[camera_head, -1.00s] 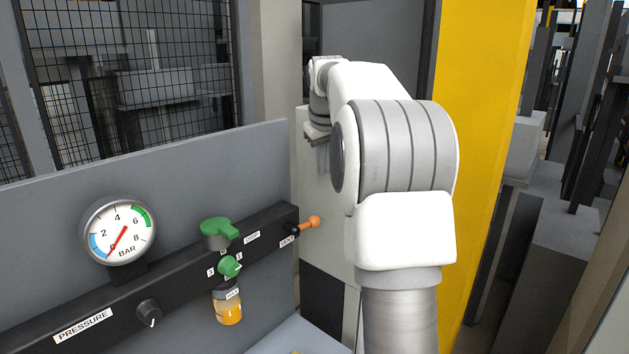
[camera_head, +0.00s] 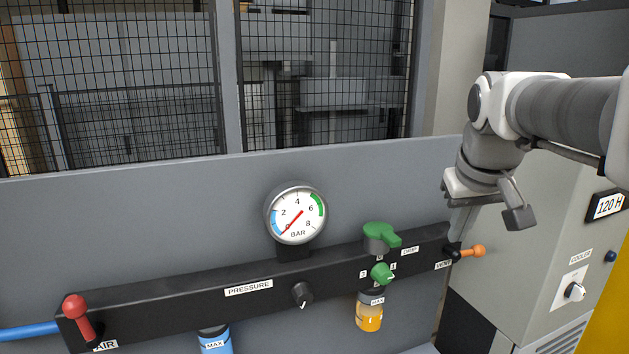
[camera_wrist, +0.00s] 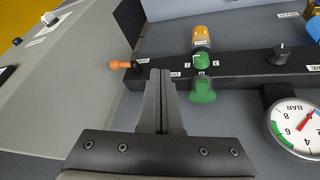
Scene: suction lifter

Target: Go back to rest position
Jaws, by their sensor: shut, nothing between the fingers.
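The orange-tipped vent lever (camera_head: 473,251) is below and left of the fingertips in the head view. The green drip lever (camera_head: 380,238) and the small green knob (camera_head: 383,273) are farther left.
A pressure gauge (camera_head: 296,214) reads near 0. A pressure knob (camera_head: 302,294), a red air lever (camera_head: 75,308) and an amber bowl (camera_head: 369,312) are on the bar. A grey cabinet (camera_head: 535,285) with a cooler switch (camera_head: 574,291) stands at right. A mesh fence (camera_head: 110,90) is behind.

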